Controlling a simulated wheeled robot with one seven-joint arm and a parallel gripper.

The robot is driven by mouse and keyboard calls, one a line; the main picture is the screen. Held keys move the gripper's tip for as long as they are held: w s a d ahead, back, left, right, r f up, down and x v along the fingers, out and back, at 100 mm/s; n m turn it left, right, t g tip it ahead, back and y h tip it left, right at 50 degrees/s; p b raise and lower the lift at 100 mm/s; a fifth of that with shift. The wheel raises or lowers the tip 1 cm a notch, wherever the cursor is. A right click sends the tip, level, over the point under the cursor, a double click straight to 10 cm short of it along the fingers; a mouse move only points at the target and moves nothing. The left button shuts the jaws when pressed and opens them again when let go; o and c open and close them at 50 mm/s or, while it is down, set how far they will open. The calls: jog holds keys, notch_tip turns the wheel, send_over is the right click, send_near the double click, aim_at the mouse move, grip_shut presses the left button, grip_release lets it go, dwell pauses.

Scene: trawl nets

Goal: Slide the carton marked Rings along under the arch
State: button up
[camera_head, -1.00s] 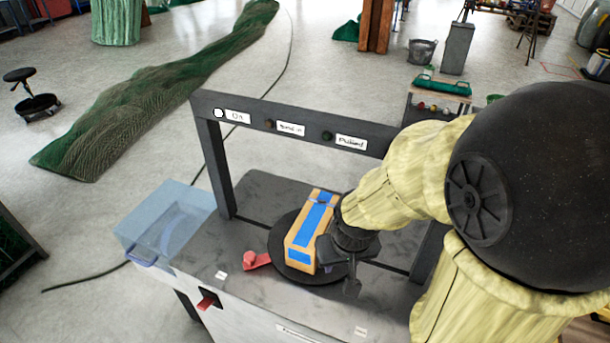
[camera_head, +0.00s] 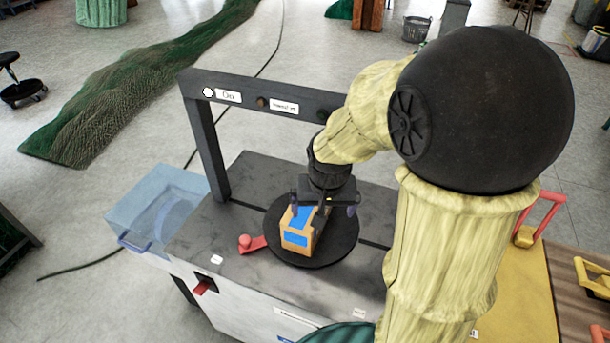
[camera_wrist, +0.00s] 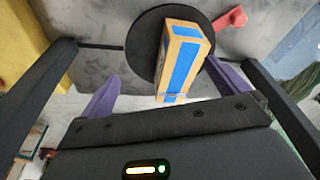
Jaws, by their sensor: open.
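An orange-brown carton with blue bands (camera_head: 297,238) stands on a round black turntable (camera_head: 340,248) on the machine's grey top; no Rings marking is readable. A dark arch (camera_head: 204,140) spans the top behind the turntable, with white labels on its crossbar. My gripper (camera_head: 325,208) is open above the far end of the carton and partly hides it in the head view. In the wrist view the carton (camera_wrist: 180,60) lies ahead, between and beyond the purple fingertips of my gripper (camera_wrist: 168,90), and no contact shows.
A red lever (camera_head: 252,243) sits at the turntable's left edge. A clear blue bin (camera_head: 150,215) hangs at the machine's left end. A red switch (camera_head: 204,286) is on the front. A yellow surface with handles (camera_head: 520,290) stands at the right.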

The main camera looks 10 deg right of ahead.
aim_at(310, 212)
jog(key=w+a+m+h+b, duration=0.1)
jog(key=w+m, duration=0.3)
jog(key=w, duration=0.7)
jog(key=shift+a+r+b, duration=0.25)
jog(key=shift+a+b, duration=0.05)
jog(key=shift+b, duration=0.05)
jog(key=shift+f, duration=0.15)
jog(key=x, duration=0.8)
jog(key=p+x, duration=0.1)
jog(key=x, duration=0.8)
jog(key=shift+w+d+f, duration=0.1)
jog(key=shift+d, duration=0.1)
